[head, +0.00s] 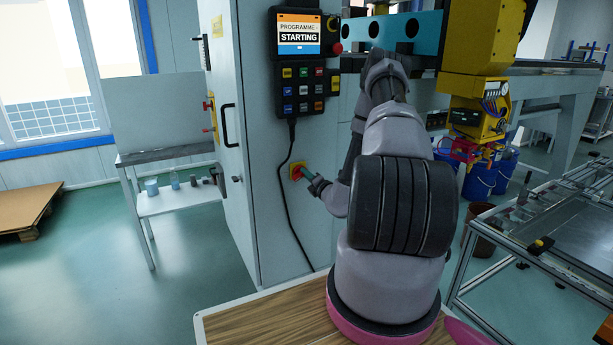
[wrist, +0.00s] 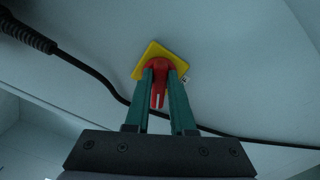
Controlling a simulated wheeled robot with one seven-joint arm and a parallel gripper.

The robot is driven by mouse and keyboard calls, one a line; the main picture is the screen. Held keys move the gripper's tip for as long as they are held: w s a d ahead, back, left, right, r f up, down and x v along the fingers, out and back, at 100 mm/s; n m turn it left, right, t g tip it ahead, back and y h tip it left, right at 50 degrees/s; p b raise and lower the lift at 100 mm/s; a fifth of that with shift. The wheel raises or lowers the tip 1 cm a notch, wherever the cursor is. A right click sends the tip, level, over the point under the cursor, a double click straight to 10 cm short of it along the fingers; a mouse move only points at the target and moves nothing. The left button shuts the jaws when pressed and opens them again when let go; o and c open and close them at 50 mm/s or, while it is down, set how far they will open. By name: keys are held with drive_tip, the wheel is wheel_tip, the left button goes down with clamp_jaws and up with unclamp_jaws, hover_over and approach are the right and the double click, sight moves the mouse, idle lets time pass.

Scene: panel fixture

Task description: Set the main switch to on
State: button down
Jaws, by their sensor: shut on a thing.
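The main switch is a red rotary knob (wrist: 158,98) on a yellow square plate (wrist: 152,56) on the grey cabinet wall. In the head view the knob (head: 295,173) and plate (head: 293,166) are small and partly hidden by my gripper. My gripper (wrist: 162,82) has green fingers, one on each side of the red knob, and is shut on it. A white mark shows on the knob's near end. In the head view my gripper (head: 304,174) reaches the switch from the right. Any labels beside the switch are too small to read.
The cabinet has a black door handle (head: 229,125). A small side table (head: 178,200) stands left, with open floor around it.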

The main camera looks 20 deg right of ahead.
drive_tip(key=m, duration=0.5)
drive_tip(key=shift+d+f+m, duration=0.1)
drive_tip(key=shift+f+m, duration=0.15)
drive_tip(key=shift+m, duration=0.05)
idle(0.4)
drive_tip(key=c, duration=0.8)
unclamp_jaws()
drive_tip(key=shift+o, duration=0.2)
drive_tip(key=shift+s, duration=0.15)
drive_tip(key=s, duration=1)
drive_tip(key=shift+s+d, duration=0.2)
drive_tip(key=shift+s, duration=0.1)
